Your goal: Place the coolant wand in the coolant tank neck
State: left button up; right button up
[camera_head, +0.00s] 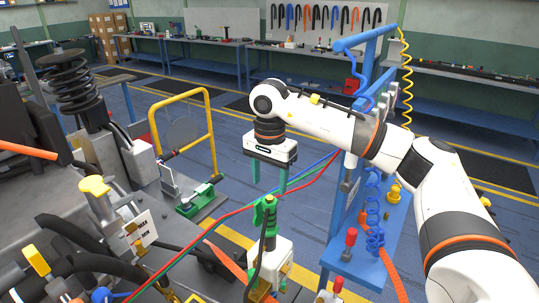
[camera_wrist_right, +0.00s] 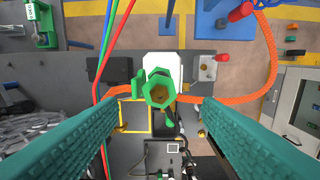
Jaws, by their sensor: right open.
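The coolant wand, as I take it, is the green-topped tool (camera_head: 265,212) standing upright in a white block (camera_head: 272,262) near the bottom middle of the head view. A dark hose hangs beside it. Its hexagonal green top (camera_wrist_right: 158,88) shows from above in the right wrist view. My right gripper (camera_head: 269,178) is open and empty above the wand, fingers pointing down. In the wrist view its teal fingers (camera_wrist_right: 160,112) lie either side of the wand, apart from it. A white tank marked MAX and MIN (camera_head: 141,228) stands left; I cannot make out its neck opening. My left gripper is out of view.
Red, green and blue lines (camera_head: 222,218) cross left of the wand. A blue stand (camera_head: 362,215) with coiled hose is right of it. An orange hose (camera_wrist_right: 245,115) runs around the block. A yellow rail (camera_head: 211,130) and dark engine parts are at left.

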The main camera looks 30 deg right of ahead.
pick_arm(q)
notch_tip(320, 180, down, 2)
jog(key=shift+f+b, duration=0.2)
jog(key=shift+b, duration=0.5)
pick_arm(e)
notch_tip(320, 180, up, 9)
jog(key=shift+f, duration=0.1)
